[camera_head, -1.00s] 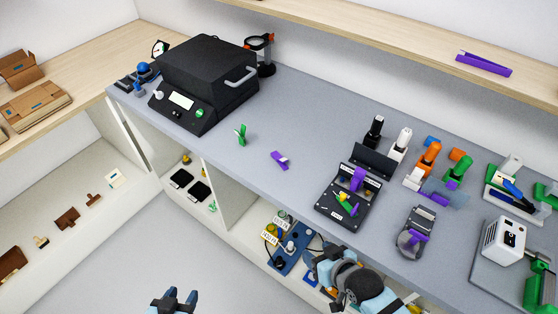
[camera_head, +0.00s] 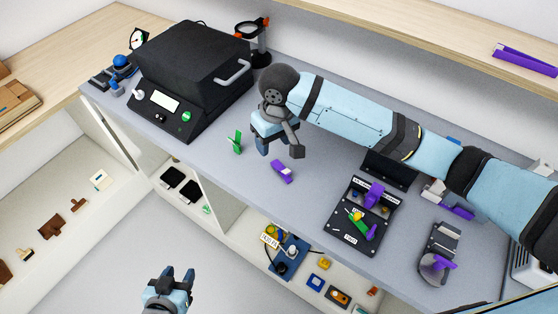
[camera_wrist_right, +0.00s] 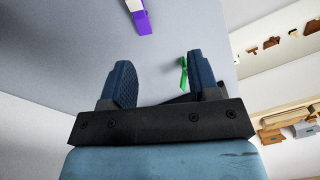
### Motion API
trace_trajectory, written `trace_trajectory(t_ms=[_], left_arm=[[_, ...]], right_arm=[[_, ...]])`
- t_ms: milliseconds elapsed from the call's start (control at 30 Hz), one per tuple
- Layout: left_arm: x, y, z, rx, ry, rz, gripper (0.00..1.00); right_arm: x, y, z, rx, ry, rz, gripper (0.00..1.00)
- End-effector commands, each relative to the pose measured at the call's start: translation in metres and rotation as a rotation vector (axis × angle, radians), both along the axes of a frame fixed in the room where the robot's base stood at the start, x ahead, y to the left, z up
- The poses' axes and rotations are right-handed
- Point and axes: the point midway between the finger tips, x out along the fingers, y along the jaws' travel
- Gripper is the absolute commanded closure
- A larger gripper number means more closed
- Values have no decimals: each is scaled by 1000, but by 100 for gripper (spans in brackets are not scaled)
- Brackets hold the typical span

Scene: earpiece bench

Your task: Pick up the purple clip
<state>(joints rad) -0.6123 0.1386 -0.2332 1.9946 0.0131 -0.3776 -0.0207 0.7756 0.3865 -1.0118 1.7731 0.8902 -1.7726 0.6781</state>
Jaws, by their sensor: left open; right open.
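A small purple clip (camera_head: 282,171) lies on the grey bench, just right of a green clip (camera_head: 236,142). In the right wrist view the purple clip (camera_wrist_right: 142,20) shows at the top edge, partly cut off, with a pale part at one end. My right gripper (camera_head: 272,145) is above the bench, up and left of the purple clip and apart from it. My left gripper (camera_head: 178,276) is open and empty, low in front of the bench, over the floor.
A black box-shaped device (camera_head: 190,75) stands at the back left. A black tray (camera_head: 345,232) with coloured parts and a grey holder (camera_head: 440,245) with a purple piece stand to the right. The bench around the purple clip is mostly clear.

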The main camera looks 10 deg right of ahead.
Motion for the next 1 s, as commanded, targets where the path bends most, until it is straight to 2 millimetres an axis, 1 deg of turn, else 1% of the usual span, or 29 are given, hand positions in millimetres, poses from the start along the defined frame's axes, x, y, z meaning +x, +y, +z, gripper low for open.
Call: trace_trajectory(t_ms=[33, 100, 200, 267, 400, 533, 633, 833, 1000], left_arm=[[0, 0, -2, 0, 1, -1, 54], [-1, -1, -2, -1, 1, -2, 54], [-1, -1, -2, -1, 2, -3, 54], [-2, -1, -2, -1, 3, -3, 54], [-3, -1, -1, 0, 6, -3, 54], [-3, -1, -1, 0, 7, -3, 54], [-3, -1, 0, 0, 6, -3, 54], [-3, -1, 2, 0, 6, -3, 54], [-2, -1, 8, 1, 5, -2, 54]], right_arm=[[3, -5, 6, -31, 5, -3, 45], [5, -9, 10, -59, 15, -10, 45], [5, -12, 6, -77, 24, -13, 45], [5, -12, -3, -79, 25, -14, 45], [4, -13, -31, -79, 26, -14, 45], [5, -13, -54, -78, 24, -14, 45], [5, -13, -66, -76, 22, -14, 45], [4, -15, -79, -76, 22, -14, 45], [1, -23, -103, -77, 22, -13, 45]])
